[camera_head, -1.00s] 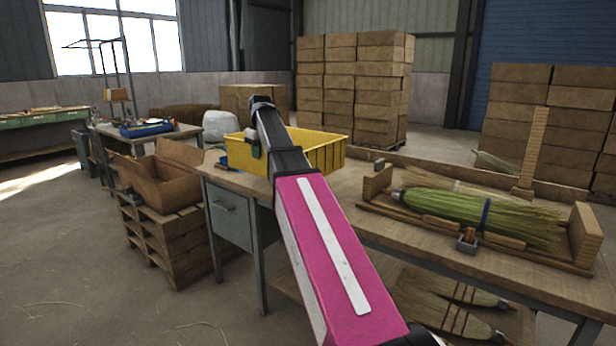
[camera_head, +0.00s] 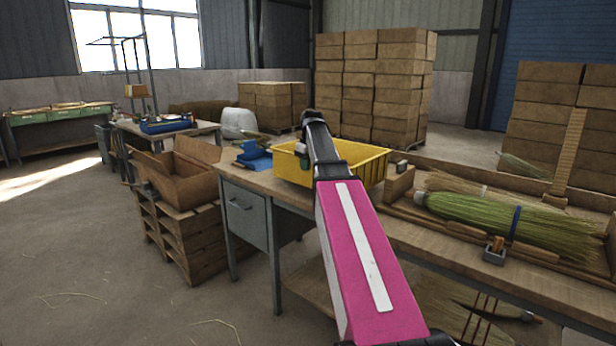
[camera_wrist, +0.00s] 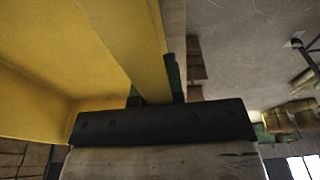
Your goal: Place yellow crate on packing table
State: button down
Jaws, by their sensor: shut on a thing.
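The yellow crate (camera_head: 360,172) is upright at the left part of the wooden-topped packing table (camera_head: 440,255). From the head view I cannot tell whether its base touches the tabletop or hangs just above it. My gripper (camera_head: 304,160) is at the crate's near left side, partly hidden behind my own arm. In the wrist view, my gripper (camera_wrist: 155,90) is shut on the crate's wall, and the yellow wall (camera_wrist: 130,45) passes between the dark green fingers. The crate's interior looks empty where it shows.
A blue item (camera_head: 255,157) lies left of the crate on the table. A wooden rack (camera_head: 398,183) with a green broom (camera_head: 490,215) stands to the right. An open cardboard box (camera_head: 185,170) sits on pallets at the left. Stacked boxes (camera_head: 370,90) stand behind.

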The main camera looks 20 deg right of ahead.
aim_at(308, 186)
jog(key=shift+d+f, duration=0.2)
jog(key=shift+d, duration=0.05)
jog(key=shift+f, duration=2)
jog(key=c, duration=1.2)
grip_release()
jog(key=shift+c, duration=0.2)
jog(key=r, duration=0.4)
jog(key=s+r, duration=0.1)
jog(key=r, duration=0.3)
jog(key=d+r, duration=0.1)
jog(key=r, duration=0.2)
jog(key=shift+s+r, duration=0.3)
jog(key=shift+r, duration=0.2)
